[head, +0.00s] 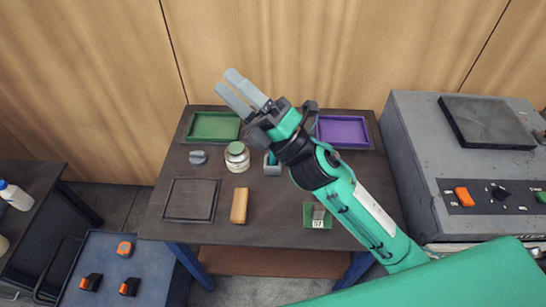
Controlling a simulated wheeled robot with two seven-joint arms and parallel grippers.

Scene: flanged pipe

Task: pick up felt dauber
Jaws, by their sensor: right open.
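My right gripper (226,82) reaches in from the lower right. It is open and empty, its two grey fingers pointing to the upper left above the table's back edge. A tan, rounded block (239,206) lies at the middle front of the dark table; it may be the felt dauber, but I cannot tell for sure. A small grey piece (198,157) lies farther back, left of a jar (237,157) with a green lid. The right gripper is apart from all of these. My left gripper is not in view.
The table (270,228) holds a green tray (213,126), a purple tray (343,131), a dark square panel (191,200) and a green numbered plate (318,223). A grey machine (415,150) stands right. A blue cart (105,255) stands lower left. My right arm partly covers a grey holder (272,168).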

